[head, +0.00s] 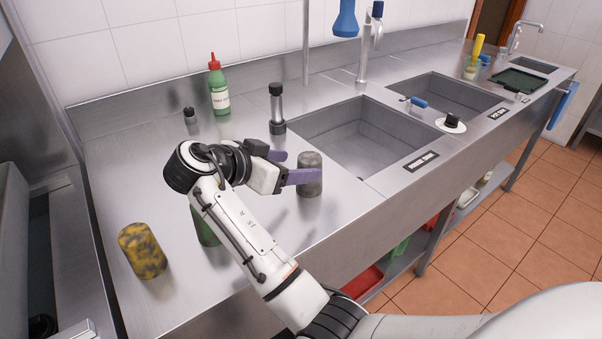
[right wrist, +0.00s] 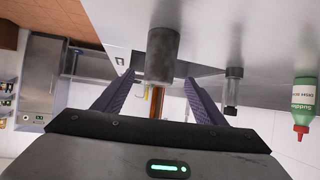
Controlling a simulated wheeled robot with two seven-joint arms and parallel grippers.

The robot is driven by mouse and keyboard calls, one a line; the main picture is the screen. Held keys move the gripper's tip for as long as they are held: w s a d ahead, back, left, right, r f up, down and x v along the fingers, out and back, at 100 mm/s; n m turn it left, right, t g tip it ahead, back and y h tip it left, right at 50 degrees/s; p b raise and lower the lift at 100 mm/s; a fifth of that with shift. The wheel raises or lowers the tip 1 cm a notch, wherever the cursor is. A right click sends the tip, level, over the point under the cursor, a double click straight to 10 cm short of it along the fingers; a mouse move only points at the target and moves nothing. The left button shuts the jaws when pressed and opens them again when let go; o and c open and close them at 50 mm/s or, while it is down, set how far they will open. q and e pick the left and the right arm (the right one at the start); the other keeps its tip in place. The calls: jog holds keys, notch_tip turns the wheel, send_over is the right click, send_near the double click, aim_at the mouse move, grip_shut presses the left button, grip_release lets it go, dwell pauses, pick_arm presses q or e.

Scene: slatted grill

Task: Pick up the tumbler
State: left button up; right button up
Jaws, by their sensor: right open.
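The tumbler (head: 310,186) is a mottled dark-grey cylinder standing upright on the steel counter, just left of the nearest sink. My right gripper (head: 302,166) is open beside it, with purple fingers. In the head view the near finger crosses in front of the tumbler, and the far finger points to its left side. In the right wrist view the tumbler (right wrist: 163,52) appears centred between the open fingertips (right wrist: 159,77). I cannot tell how far it is inside the jaws. My left gripper is not in view.
A yellow mottled cylinder (head: 142,251) stands at front left. A green object (head: 206,232) is partly behind my arm. A black-topped shaker (head: 277,108), green bottle (head: 219,90) and small dark-capped jar (head: 190,116) stand behind. The sink (head: 365,140) opens to the right.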

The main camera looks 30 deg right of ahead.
aim_at(302, 164)
jog(key=x, duration=0.4)
jog(key=shift+d+f+p, duration=0.15)
jog(key=shift+d+p, duration=0.25)
jog(key=p+x, duration=0.1)
jog(key=x, duration=0.3)
jog(key=shift+d+f, duration=0.15)
jog(key=shift+w+d+f, duration=0.15)
jog(key=shift+d+f, duration=0.15)
jog(key=shift+d, duration=0.1)
jog(key=c, duration=1.1)
jog(key=shift+c, duration=0.2)
jog(key=shift+r, duration=0.1)
